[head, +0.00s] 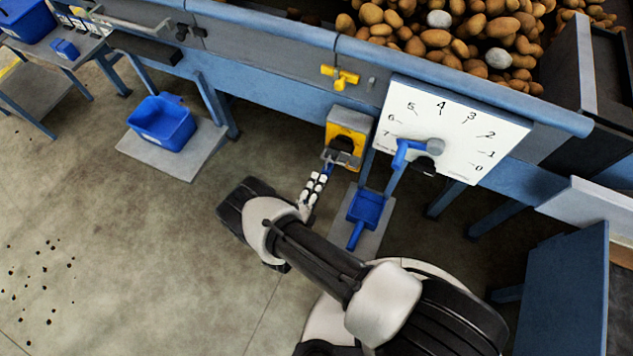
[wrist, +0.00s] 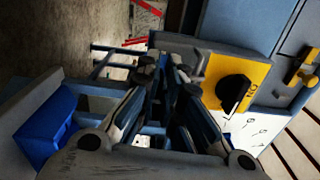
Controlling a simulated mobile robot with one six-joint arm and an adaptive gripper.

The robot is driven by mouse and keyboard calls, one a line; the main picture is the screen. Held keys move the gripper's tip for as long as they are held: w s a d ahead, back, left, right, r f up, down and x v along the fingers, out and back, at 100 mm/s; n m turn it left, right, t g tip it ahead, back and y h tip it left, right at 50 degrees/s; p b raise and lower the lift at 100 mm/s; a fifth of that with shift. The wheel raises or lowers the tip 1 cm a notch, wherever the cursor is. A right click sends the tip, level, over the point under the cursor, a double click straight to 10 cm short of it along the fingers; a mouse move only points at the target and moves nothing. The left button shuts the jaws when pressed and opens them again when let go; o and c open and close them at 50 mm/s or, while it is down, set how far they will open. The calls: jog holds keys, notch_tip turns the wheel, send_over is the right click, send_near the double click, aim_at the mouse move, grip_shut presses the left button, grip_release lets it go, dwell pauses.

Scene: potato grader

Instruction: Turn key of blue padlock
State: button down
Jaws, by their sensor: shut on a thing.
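The blue padlock (head: 329,166) is a small blue piece at the lower edge of the yellow switch box (head: 347,121) in the head view. My gripper (head: 325,174) reaches up to it from below, its fingertips closed at the blue piece. In the wrist view my gripper (wrist: 168,70) has both fingers close together with a narrow blue part between them. The fingers hide most of the padlock, and I cannot tell its key from its body. The yellow switch plate (wrist: 221,71) with its black knob (wrist: 234,92) stands just right of the fingertips.
A white dial board (head: 455,125) with a blue lever (head: 404,153) is right of the switch box. A yellow valve handle (head: 341,77) is above. A blue scoop (head: 366,207) lies below right; a blue bin (head: 162,123) stands left. The floor at left is open.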

jog(key=shift+n, duration=0.5)
jog(key=c, duration=1.7)
grip_release()
jog(key=v, duration=1.2)
